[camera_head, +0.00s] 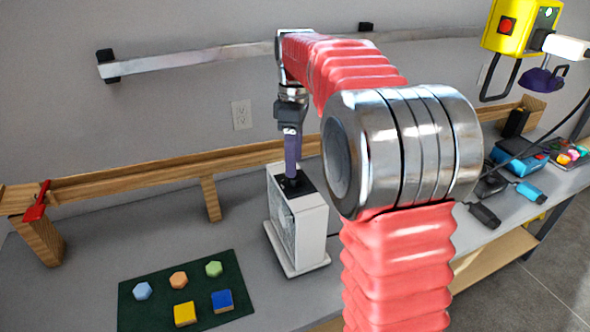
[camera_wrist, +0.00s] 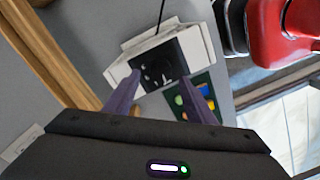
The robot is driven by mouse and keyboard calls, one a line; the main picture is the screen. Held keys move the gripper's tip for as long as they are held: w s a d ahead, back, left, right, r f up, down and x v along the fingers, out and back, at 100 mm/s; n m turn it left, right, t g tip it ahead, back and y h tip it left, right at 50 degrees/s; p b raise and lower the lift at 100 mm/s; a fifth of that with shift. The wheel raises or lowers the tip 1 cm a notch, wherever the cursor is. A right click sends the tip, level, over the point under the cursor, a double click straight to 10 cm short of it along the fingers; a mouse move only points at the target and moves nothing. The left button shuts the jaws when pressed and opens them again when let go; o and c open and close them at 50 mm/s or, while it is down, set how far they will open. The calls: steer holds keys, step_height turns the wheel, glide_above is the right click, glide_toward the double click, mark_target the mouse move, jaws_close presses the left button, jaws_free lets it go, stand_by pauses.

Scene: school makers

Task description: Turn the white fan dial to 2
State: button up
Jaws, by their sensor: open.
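The white fan (camera_head: 312,228) is a box-shaped unit standing upright on the grey bench, with a dark grille on its left-facing side. A black panel (camera_wrist: 163,62) with small white marks is on its top. The dial on that panel is too small to make out clearly, and its setting cannot be read. My gripper (camera_head: 292,172) points down over the panel from above. In the wrist view its two purple fingers (camera_wrist: 161,80) are apart, with the black panel between and beyond their tips. I cannot tell whether the fingers touch the dial.
A dark green mat (camera_head: 160,314) with several coloured blocks lies left of the fan. A wooden rail (camera_head: 130,180) runs along the back. A blue device (camera_head: 518,158) and cables lie at the right. A yellow unit (camera_head: 508,28) hangs at upper right.

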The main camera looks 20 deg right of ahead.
steer(key=shift+s+a+f, duration=0.1)
steer(key=shift+f, duration=1.9)
steer(key=c, duration=0.9)
steer(key=shift+d, duration=0.25)
steer(key=shift+c, duration=0.7)
steer(key=shift+a, duration=0.2)
